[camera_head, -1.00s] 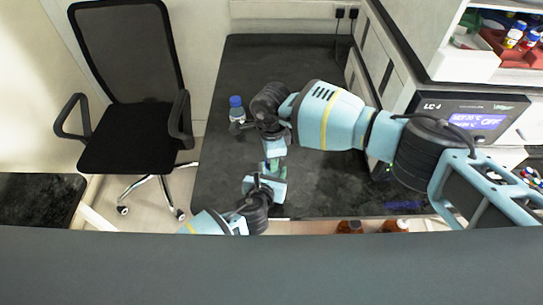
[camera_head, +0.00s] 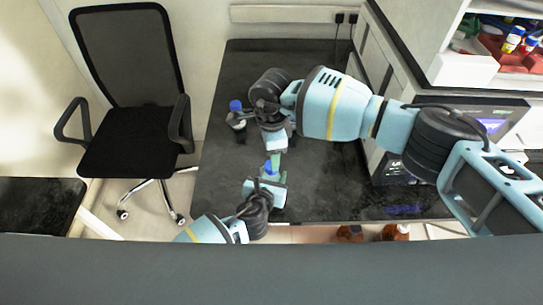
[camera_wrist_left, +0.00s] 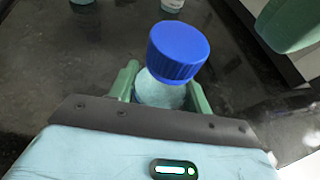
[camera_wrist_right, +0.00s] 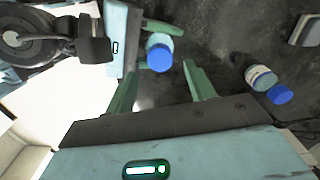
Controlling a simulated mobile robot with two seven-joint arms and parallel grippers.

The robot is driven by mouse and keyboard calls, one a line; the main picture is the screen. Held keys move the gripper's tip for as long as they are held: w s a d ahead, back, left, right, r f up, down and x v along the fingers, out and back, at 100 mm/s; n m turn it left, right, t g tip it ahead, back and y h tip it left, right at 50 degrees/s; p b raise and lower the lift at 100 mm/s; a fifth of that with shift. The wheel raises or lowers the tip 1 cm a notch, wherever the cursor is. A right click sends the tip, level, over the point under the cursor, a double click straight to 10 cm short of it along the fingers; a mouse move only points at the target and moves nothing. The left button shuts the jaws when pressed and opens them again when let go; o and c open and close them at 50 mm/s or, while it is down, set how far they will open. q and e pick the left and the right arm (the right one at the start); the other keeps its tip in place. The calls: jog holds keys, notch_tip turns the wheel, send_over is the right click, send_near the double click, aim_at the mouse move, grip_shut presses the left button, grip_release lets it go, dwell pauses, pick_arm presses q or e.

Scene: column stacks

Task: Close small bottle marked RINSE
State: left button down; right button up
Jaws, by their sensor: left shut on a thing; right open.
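A small bottle (camera_wrist_left: 160,92) with a blue screw cap (camera_wrist_left: 178,48) is between the green fingers of my left gripper (camera_wrist_left: 165,85), which is shut on it. The cap sits on the bottle's top; how tight it is cannot be told. The cap also shows in the head view (camera_head: 271,166) and in the right wrist view (camera_wrist_right: 160,57). No marking is readable, so I cannot confirm it reads RINSE. My right gripper (camera_wrist_right: 160,85) is open and empty, just beside and above the cap; one green finger (camera_wrist_left: 290,22) shows in the left wrist view.
Another blue-capped bottle (camera_head: 236,117) stands on the dark bench (camera_head: 310,185) farther back, and it shows in the right wrist view (camera_wrist_right: 262,78). An LC-type instrument (camera_head: 480,115) stands at the right. A black chair (camera_head: 130,90) is at the left.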

aim_at(271, 176)
jog(key=shift+c, duration=0.3)
jog(key=shift+r+n, duration=0.65)
jog(key=shift+n, duration=0.45)
notch_tip(271, 176, up, 2)
jog(key=n, duration=0.4)
jog(key=shift+f, duration=4)
jog(key=c, duration=1)
jog(key=m, duration=0.6)
